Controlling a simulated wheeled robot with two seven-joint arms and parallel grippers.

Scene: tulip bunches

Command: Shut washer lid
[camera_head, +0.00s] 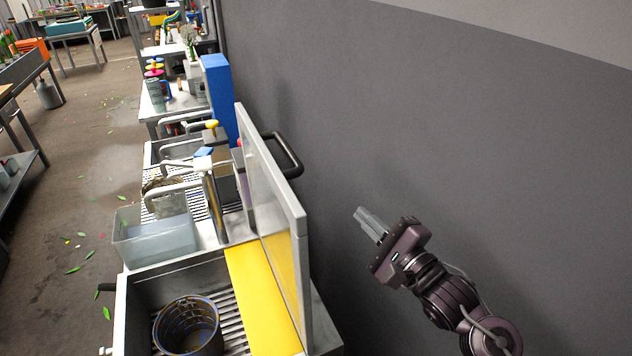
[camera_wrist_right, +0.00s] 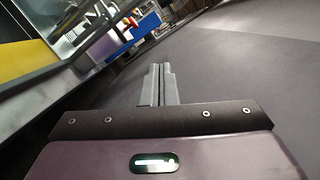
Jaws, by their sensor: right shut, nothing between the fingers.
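The washer (camera_head: 140,292) is a steel basin at the bottom of the head view, with a round basket (camera_head: 188,326) inside on a slatted rack. Its lid (camera_head: 272,205) is a grey-framed panel standing upright along the right side, with a black handle (camera_head: 289,157) on its wall side. My right gripper (camera_head: 370,224) is shut and empty, right of the lid and apart from it, near the grey wall. In the right wrist view its closed fingers (camera_wrist_right: 158,84) point ahead along the wall, with part of the lid (camera_wrist_right: 75,28) at the upper left. My left gripper is not in view.
A yellow strip (camera_head: 262,300) runs along the basin's right side. A clear tub (camera_head: 155,236) and sinks with bent taps stand beyond the washer. A tall blue box (camera_head: 219,98) stands farther back. The grey wall (camera_head: 440,130) bounds the right side; open floor lies left.

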